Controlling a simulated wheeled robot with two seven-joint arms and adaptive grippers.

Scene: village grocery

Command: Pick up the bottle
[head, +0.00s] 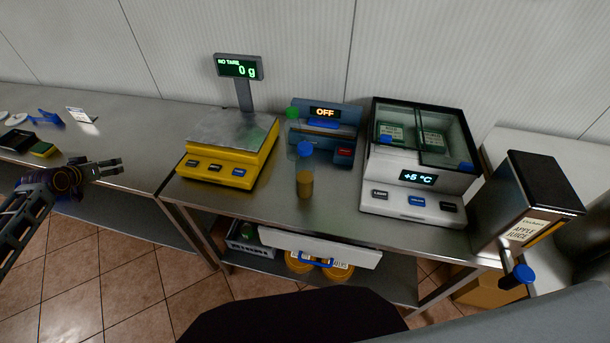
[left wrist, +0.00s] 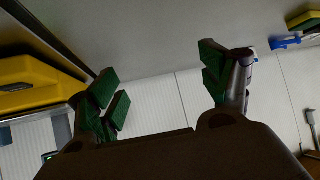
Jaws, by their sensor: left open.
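A clear bottle (head: 305,182) with a blue cap and amber contents stands upright on the steel counter, in front of the grey-blue device with the OFF display. The bottle is not visible in that view. My right gripper is not in view.
The yellow scale (head: 221,134) stands left of the bottle and the white cooler box (head: 412,200) stands right of it. The sealing-type device (head: 337,128) is behind. An apple juice dispenser (head: 530,195) is at the far right. The steel counter (head: 270,205) has bare room around the bottle's front.

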